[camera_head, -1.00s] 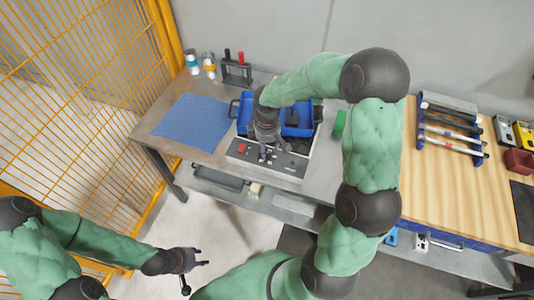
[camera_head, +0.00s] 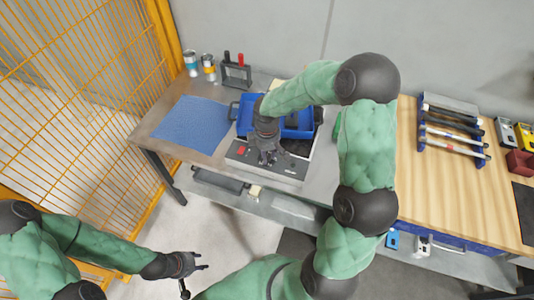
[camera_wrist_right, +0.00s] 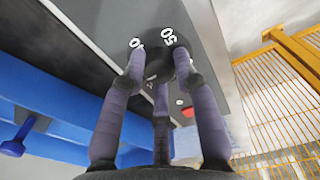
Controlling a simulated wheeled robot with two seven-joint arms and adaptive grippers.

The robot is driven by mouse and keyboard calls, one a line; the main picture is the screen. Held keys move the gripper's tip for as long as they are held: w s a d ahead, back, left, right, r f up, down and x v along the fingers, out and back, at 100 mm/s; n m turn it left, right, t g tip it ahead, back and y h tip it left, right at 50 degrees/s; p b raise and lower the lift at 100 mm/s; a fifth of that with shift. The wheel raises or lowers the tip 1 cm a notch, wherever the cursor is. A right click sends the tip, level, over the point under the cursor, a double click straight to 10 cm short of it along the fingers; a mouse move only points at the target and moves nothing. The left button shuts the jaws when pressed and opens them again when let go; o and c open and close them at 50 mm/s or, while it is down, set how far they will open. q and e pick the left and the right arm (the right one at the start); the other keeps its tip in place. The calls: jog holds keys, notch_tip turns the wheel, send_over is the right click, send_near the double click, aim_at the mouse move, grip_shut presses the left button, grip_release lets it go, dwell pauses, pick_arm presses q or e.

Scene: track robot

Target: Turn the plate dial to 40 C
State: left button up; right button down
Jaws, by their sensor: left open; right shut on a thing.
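The control panel of the plate (camera_head: 283,168) is a dark strip with a pale front on the table's front edge. My right gripper (camera_head: 268,157) is over the panel, pointing down. In the right wrist view its fingers (camera_wrist_right: 160,72) close around the dark round dial (camera_wrist_right: 158,62). A white "50" shows beside the dial, and another number is partly covered by a finger. The dial's pointer cannot be made out. In the head view the gripper hides the dial. My left gripper (camera_head: 198,266) is open and empty, low over the floor, away from the table.
A blue bin (camera_head: 246,108) stands right behind the panel, close to the right gripper. A blue mat (camera_head: 192,124) lies to the left. A red button (camera_head: 241,150) is on the panel's left. A tool rack (camera_head: 452,128) is on the wooden bench. Yellow fencing (camera_head: 75,100) borders the left.

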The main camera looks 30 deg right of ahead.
jog(key=m+b, duration=0.1)
jog(key=m, duration=0.5)
jog(key=shift+m+b, duration=0.3)
jog(key=shift+m, duration=0.1)
jog(key=m, duration=0.3)
jog(key=shift+b, duration=0.4)
jog(key=shift+m+b, duration=0.3)
jog(key=shift+m, duration=1.8)
jog(key=c, duration=0.9)
grip_release()
jog(key=shift+c, duration=0.2)
jog(key=shift+r, duration=0.1)
notch_tip(320, 180, up, 12)
